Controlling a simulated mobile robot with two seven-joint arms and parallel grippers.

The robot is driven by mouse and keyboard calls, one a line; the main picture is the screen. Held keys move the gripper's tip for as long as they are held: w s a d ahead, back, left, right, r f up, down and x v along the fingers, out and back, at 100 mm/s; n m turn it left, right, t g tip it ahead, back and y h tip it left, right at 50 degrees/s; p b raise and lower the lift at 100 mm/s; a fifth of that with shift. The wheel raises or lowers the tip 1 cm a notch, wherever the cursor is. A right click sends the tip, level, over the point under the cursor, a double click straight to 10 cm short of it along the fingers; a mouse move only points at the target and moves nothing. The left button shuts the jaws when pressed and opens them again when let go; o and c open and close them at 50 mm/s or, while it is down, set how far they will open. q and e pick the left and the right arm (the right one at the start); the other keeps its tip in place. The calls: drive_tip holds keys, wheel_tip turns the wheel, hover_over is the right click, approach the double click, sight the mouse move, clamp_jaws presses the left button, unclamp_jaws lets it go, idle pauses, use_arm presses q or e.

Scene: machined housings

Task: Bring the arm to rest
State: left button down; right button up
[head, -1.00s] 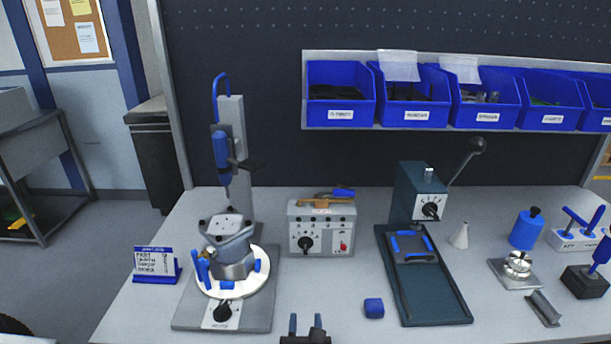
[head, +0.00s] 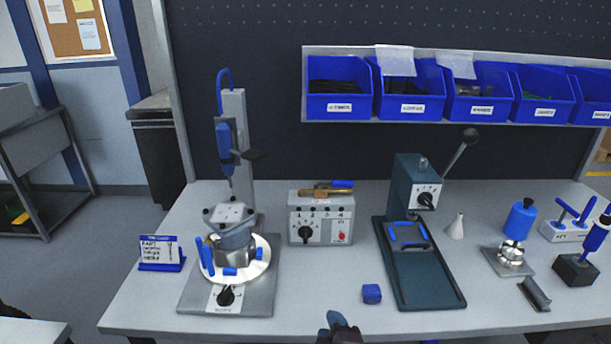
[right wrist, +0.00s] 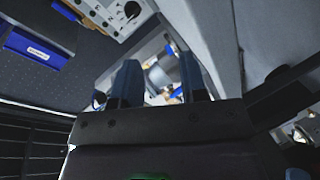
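My right gripper (head: 338,322) shows at the bottom edge of the head view, in front of the bench and left of a small blue block (head: 371,294). Its fingers overlap from this angle. In the right wrist view its two dark fingers (right wrist: 158,82) stand well apart, with no held object visible between them. The blurred blue and white shapes beyond the fingers are background. My left gripper is in neither view.
The bench (head: 310,281) carries a fixture with a round white plate (head: 259,267), a control box (head: 321,219), a dark green lever press (head: 431,285) and small tools at right. Blue bins (head: 340,88) hang behind. The front middle of the bench is mostly clear.

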drive_tip(key=s+d+f+m+g+h, duration=0.1)
drive_tip(key=s+d+f+m, duration=0.3)
drive_tip(key=s+d+m, duration=0.3)
drive_tip(key=s+d+f+m+g+h, duration=0.1)
drive_tip(key=s+d+f+m, duration=0.4)
drive_tip(key=s+d, duration=0.5)
drive_tip(key=d+m+g, duration=0.1)
drive_tip(key=d+m, duration=0.1)
drive_tip(key=d, duration=0.3)
drive_tip(key=shift+s+d+h, duration=0.15)
drive_tip(key=shift+s+h, duration=0.2)
drive_tip(key=shift+h, duration=0.05)
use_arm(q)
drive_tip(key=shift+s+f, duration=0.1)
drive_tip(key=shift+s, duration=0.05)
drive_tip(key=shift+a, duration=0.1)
